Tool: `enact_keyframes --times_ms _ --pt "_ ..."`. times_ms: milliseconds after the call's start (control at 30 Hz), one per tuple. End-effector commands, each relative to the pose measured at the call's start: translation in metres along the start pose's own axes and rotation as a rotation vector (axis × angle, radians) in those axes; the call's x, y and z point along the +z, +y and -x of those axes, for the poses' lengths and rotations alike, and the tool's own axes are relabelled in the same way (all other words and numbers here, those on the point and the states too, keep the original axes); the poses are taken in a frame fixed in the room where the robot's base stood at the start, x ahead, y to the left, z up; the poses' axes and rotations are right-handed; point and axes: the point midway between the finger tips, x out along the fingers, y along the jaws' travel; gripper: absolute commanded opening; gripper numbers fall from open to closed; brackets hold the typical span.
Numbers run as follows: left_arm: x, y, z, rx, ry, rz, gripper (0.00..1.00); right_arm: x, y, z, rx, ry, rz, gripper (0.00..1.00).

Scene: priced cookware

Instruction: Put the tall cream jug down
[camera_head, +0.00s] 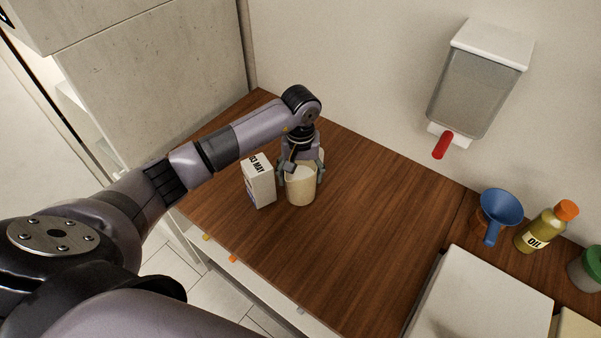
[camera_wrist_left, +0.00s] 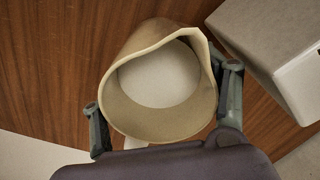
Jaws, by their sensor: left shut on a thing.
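The tall cream jug (camera_head: 301,190) is upright on or just above the wooden counter; I cannot tell whether its base touches. My left gripper (camera_head: 301,177) is shut on it, one finger on each side near its upper part. In the left wrist view the jug (camera_wrist_left: 135,115) is seen from above, its open mouth and spout showing, between the two fingers (camera_wrist_left: 163,112). The gripper's wrist hides part of the jug's back in the head view. My right gripper is not in view.
A white date-printed carton (camera_head: 260,183) stands close on the jug's left. The wooden counter (camera_head: 370,220) is clear to the right. Farther right are a blue funnel (camera_head: 497,208), an oil bottle (camera_head: 543,229) and a pale box-like surface (camera_head: 480,300). A dispenser (camera_head: 480,80) hangs on the wall.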

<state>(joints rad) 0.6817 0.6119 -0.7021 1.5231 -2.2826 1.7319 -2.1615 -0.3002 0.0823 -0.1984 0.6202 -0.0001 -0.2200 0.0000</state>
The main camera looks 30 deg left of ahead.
Motion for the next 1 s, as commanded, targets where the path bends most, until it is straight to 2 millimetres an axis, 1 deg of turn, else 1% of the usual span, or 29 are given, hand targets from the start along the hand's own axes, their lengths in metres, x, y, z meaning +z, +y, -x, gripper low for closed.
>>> enact_keyframes --times_ms 167,200,300,567,700,733,867,1000 --pt "-0.001 0.0 -0.003 0.001 0.002 0.0 0.21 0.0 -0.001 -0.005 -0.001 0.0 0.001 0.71" --pt "0.0 0.0 -0.003 0.0 0.0 0.0 0.69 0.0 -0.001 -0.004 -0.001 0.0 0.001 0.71" --pt "0.0 0.0 -0.002 0.0 0.0 0.0 0.76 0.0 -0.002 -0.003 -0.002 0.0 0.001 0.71" --pt "0.0 0.0 -0.002 0.0 0.0 0.0 0.77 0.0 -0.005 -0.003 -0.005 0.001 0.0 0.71" --pt "0.0 0.0 0.003 0.0 -0.001 0.0 0.77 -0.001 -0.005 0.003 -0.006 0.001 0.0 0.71" --pt "-0.001 0.0 0.004 0.0 0.002 0.0 0.77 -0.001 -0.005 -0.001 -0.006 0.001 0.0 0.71" --pt "-0.002 0.0 0.025 0.0 0.007 -0.001 0.77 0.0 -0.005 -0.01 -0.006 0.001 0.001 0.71" --pt "-0.002 0.0 0.056 0.001 0.007 -0.001 0.77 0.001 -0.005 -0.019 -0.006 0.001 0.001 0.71"
